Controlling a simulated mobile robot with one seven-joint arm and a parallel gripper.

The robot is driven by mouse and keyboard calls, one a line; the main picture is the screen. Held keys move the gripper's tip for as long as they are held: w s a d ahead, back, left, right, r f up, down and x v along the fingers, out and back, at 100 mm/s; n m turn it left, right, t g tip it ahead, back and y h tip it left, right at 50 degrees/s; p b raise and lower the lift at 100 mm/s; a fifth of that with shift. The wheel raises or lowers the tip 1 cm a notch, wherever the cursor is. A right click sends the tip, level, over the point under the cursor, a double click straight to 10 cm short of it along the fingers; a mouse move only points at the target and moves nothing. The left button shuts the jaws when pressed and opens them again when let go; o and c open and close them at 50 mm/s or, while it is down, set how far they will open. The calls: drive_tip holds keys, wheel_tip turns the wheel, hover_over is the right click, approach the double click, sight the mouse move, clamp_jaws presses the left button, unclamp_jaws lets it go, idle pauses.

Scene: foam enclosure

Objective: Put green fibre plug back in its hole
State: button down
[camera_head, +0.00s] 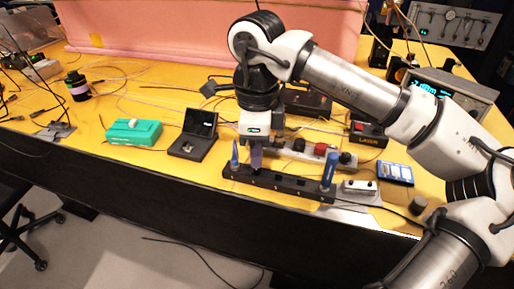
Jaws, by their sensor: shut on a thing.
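My gripper (255,147) points down over the left part of a long black holder (290,186) near the table's front edge. It is shut on a slim purple-grey thing (256,160), whose lower end is at or just above the holder. I cannot tell whether it touches the holder or what it is. No green fibre plug can be made out, and no hole for it is clear at this size. A blue upright handle (235,155) stands just left of my gripper, and another blue handle (329,170) stands near the holder's right end.
A teal box (133,133) and an open black case (194,137) lie left. A strip with coloured knobs (320,150) stands close behind the holder. A blue-white box (395,173) and a grey block (360,188) lie right. Thin cables cross the yellow table (75,120).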

drive_tip(key=shift+f+b, duration=1)
drive_tip(key=shift+f, duration=0.25)
drive_tip(key=c, duration=1.3)
unclamp_jaws()
drive_tip(key=shift+r, duration=0.1)
wheel_tip(320, 180, up, 14)
drive_tip(key=shift+f, duration=0.1)
drive_tip(key=shift+f, duration=0.1)
